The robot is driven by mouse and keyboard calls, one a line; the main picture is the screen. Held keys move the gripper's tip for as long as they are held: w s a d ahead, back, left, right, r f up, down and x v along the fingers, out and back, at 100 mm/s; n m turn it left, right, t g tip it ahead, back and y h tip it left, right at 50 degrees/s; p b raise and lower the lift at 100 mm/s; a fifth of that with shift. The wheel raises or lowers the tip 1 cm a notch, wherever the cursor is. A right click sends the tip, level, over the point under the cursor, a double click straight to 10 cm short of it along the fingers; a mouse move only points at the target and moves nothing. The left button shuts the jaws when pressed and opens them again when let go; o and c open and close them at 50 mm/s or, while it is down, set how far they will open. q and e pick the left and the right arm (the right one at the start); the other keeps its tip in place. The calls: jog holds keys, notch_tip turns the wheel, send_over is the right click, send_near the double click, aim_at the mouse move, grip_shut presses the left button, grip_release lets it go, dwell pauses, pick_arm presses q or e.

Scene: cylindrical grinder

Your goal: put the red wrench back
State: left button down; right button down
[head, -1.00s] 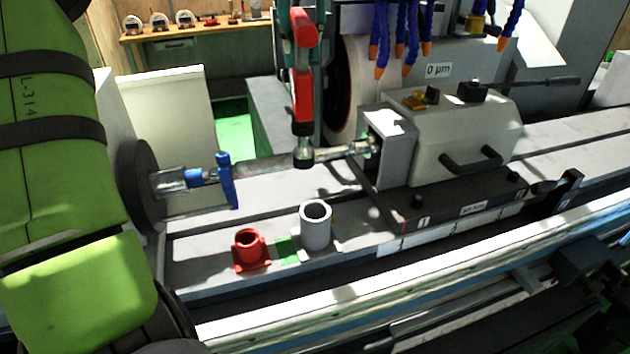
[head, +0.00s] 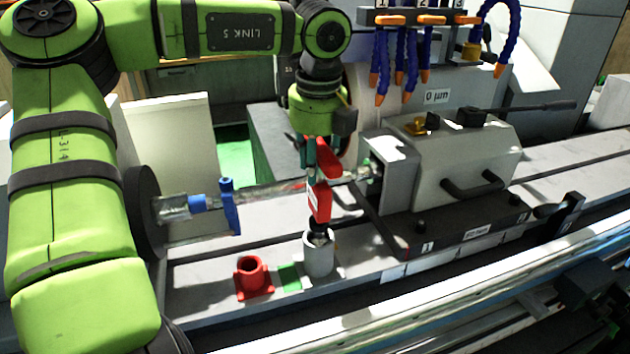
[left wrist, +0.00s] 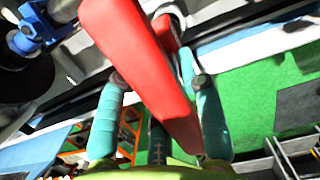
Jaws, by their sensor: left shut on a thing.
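The red wrench (head: 320,192) is upright in my left gripper (head: 314,152), whose teal fingers are closed on its upper part. Its dark lower end is at the mouth of the light grey round holder (head: 318,262); how deep it sits inside I cannot tell. In the left wrist view the red wrench (left wrist: 140,60) slants between the two teal fingers of my left gripper (left wrist: 157,82). A red holder (head: 252,276) stands empty to the left of the grey one, with a green patch (head: 289,277) between them. My right gripper is not in view.
Behind the holders, a shaft with a blue clamp (head: 229,205) runs to the grey tailstock (head: 455,155). Blue coolant hoses (head: 411,55) hang above and behind my left gripper. A long bright rail (head: 400,300) runs along the front.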

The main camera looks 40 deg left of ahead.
aim_at(316, 186)
pick_arm(q)
notch_tip(316, 186, down, 4)
jog(key=shift+f+p, duration=0.25)
jog(key=shift+p, duration=0.25)
jog(key=shift+f+b, duration=0.2)
jog(key=shift+b, duration=0.15)
jog(key=c, duration=0.8)
grip_release()
jog(key=shift+r, duration=0.1)
